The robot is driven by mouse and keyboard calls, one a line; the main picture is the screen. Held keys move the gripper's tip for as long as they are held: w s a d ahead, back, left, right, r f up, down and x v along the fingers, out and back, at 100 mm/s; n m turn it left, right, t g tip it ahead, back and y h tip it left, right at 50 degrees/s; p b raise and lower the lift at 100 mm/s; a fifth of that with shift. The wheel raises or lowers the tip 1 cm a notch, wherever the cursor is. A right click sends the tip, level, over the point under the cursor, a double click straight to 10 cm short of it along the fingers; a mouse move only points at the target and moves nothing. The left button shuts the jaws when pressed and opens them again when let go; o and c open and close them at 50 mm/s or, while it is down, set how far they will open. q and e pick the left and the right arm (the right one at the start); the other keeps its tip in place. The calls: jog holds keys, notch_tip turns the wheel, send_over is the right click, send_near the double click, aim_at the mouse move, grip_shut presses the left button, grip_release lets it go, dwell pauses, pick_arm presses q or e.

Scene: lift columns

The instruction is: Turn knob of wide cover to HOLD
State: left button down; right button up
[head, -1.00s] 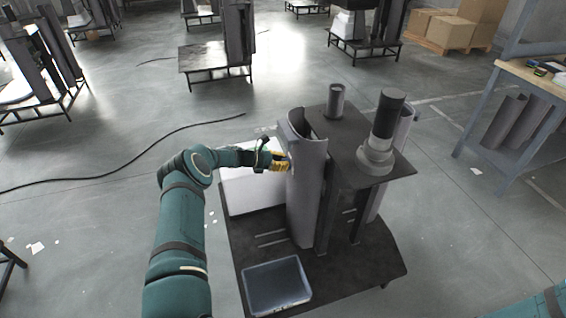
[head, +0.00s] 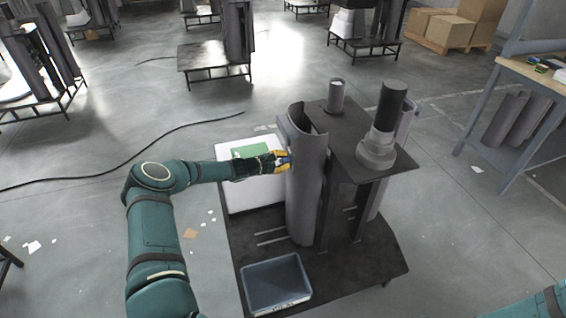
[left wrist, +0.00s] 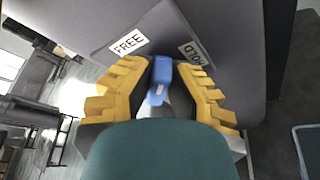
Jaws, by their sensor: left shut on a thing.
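The wide cover (head: 305,195) is a tall grey curved panel standing upright on the left side of the lift column. My left gripper (head: 284,159) reaches its left face near the top. In the left wrist view the cover (left wrist: 225,30) carries a FREE label (left wrist: 127,42) at left and a HOLD label (left wrist: 197,54) at right. The blue knob (left wrist: 160,72) sits between and below these labels. The yellow fingers of my left gripper (left wrist: 162,88) are shut on the knob, one on each side. My right gripper is out of view.
The column stands on a dark low platform (head: 350,275) with a blue-grey tray (head: 275,282) at its front. A white box (head: 240,195) with a green patch is behind my left forearm. A workbench (head: 540,75) stands at right. A black cable (head: 100,178) crosses the floor at left.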

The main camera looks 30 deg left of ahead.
pick_arm(q)
jog(key=m, duration=0.1)
jog(key=m+t, duration=0.1)
jog(key=b, duration=0.1)
jog(key=shift+s+d+f+m+y, duration=0.1)
jog(key=shift+d+f+m+y, duration=0.2)
jog(key=shift+m, duration=0.1)
jog(key=m+t, duration=0.2)
jog(key=m, duration=0.1)
jog(key=shift+f+m+b, duration=0.15)
jog(key=shift+m+b, duration=0.15)
jog(key=shift+m, duration=0.3)
jog(key=shift+a+t, duration=0.1)
jog(key=shift+t, duration=0.2)
jog(key=c, duration=1.1)
grip_release()
jog(key=shift+o, duration=1)
jog(key=shift+w, duration=0.25)
jog(key=v, duration=1.2)
